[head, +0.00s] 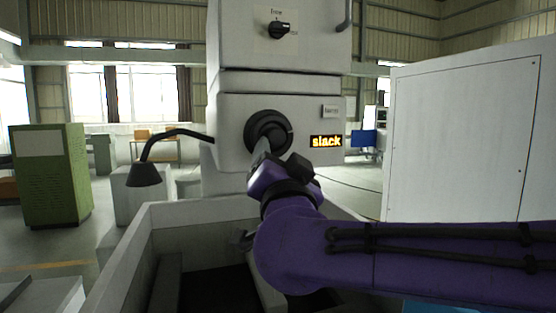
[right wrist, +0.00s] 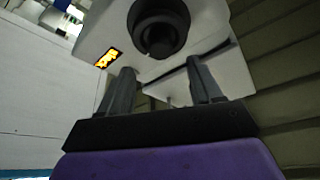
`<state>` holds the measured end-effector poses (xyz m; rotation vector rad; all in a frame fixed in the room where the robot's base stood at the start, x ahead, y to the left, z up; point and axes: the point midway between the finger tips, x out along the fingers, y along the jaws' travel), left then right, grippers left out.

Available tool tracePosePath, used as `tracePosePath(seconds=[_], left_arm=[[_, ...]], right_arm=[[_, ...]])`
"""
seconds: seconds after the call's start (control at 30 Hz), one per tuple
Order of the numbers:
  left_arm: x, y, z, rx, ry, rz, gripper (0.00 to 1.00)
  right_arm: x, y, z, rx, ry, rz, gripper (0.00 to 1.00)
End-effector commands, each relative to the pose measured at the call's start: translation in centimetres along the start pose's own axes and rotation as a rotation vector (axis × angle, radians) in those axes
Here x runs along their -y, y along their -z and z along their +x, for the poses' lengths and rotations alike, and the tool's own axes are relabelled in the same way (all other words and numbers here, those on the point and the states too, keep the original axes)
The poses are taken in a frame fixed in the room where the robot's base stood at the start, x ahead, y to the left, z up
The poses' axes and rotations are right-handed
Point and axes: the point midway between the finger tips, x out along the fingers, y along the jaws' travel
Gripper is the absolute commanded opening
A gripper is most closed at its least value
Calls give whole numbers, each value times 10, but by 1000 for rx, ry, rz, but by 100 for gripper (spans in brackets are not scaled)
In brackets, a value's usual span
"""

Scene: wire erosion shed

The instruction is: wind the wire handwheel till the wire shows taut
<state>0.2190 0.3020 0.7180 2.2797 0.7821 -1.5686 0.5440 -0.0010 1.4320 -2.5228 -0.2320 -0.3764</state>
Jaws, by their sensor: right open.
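The black round wire handwheel (head: 268,131) is on the front of the white machine head (head: 230,112). A lit display (head: 326,141) to its right reads "slack" in yellow letters. My right gripper (head: 262,150), on a purple arm, is at the lower edge of the handwheel in the head view. In the right wrist view the open fingers (right wrist: 165,80) point toward the handwheel (right wrist: 159,27), which lies beyond the tips with nothing between them. Whether a finger touches the wheel cannot be told. The display also shows in the right wrist view (right wrist: 106,59). My left gripper is not seen.
A black rotary switch (head: 279,30) sits higher on the machine. A black lamp (head: 144,174) on a bent arm stands out to the left of the head. A grey-walled tank (head: 128,258) lies below. A large white cabinet (head: 460,135) stands at the right, a green cabinet (head: 55,180) at the left.

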Motion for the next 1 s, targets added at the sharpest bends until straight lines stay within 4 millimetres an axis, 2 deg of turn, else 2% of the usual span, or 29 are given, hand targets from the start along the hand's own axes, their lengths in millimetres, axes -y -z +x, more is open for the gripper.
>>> tracePosePath(seconds=[0.03, 0.1, 0.2, 0.57, 0.67, 0.7, 0.77, 0.8, 0.87, 1.0], left_arm=[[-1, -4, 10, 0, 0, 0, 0], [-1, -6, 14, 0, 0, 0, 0], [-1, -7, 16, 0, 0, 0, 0], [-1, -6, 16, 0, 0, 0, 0], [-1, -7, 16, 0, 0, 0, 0], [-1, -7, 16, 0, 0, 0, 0], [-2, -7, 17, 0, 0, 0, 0], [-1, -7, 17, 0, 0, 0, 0], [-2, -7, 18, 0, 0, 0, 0], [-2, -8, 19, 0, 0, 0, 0]], right_arm=[[-2, -3, -13, -2, 4, -1, 64], [-1, -2, -25, -1, 3, -1, 64], [-1, -1, -37, -2, 1, 0, 64], [0, 1, -41, -1, 0, 7, 64], [2, -1, -42, 1, 15, 110, 64], [-9, -13, -44, 14, 20, 161, 64], [-49, -45, -40, 52, -19, 184, 64], [-77, -70, -39, 87, -55, 190, 64], [-120, -106, -42, 143, -115, 194, 64], [-218, -186, -69, 279, -266, 184, 64]])
